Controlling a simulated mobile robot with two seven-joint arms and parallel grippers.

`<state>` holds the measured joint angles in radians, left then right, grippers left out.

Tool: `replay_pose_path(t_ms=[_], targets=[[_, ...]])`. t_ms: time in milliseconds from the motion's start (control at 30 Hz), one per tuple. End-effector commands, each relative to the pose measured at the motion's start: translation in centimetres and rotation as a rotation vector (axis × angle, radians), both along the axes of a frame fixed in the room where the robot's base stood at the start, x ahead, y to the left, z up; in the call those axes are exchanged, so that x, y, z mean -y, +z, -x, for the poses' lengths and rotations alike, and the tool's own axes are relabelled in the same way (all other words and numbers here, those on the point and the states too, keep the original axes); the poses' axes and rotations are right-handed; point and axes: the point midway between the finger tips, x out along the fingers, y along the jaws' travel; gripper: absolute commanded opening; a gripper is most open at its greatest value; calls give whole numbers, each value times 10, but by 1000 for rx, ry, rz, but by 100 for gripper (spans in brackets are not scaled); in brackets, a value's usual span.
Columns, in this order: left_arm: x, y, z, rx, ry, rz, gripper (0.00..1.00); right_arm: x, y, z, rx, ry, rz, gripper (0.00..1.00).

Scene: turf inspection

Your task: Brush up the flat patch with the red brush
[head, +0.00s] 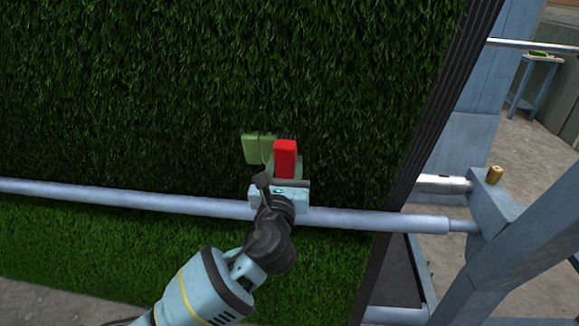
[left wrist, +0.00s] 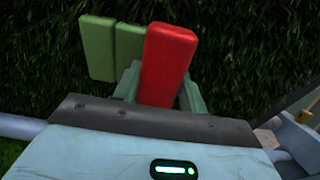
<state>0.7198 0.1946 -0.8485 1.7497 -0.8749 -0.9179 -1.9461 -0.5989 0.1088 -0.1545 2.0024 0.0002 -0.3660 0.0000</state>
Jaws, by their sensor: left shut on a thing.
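The red brush (head: 285,158) is in my left gripper (head: 284,170), in front of the upright turf panel (head: 200,80). Dark bristles show just above its red block in the head view. In the left wrist view the red brush (left wrist: 168,62) stands between the fingers of my left gripper (left wrist: 158,90), tilted slightly right. I cannot tell whether the bristles touch the turf. My right gripper is not in view.
A grey pipe (head: 130,199) runs across the front of the turf, close below my left gripper. A blue-grey frame (head: 490,195) with a small brass piece (head: 494,175) stands at the right. A small table (head: 540,62) stands far back right.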

Motion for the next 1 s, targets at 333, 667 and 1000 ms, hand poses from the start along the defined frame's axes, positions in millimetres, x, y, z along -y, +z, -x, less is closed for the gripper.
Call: replay_pose_path(t_ms=[333,667,1000], targets=[[-9,2,-1,2,6,2,22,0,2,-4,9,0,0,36],[-22,2,0,3,4,1,22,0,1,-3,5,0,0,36],[-27,1,0,3,4,1,22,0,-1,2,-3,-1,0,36]])
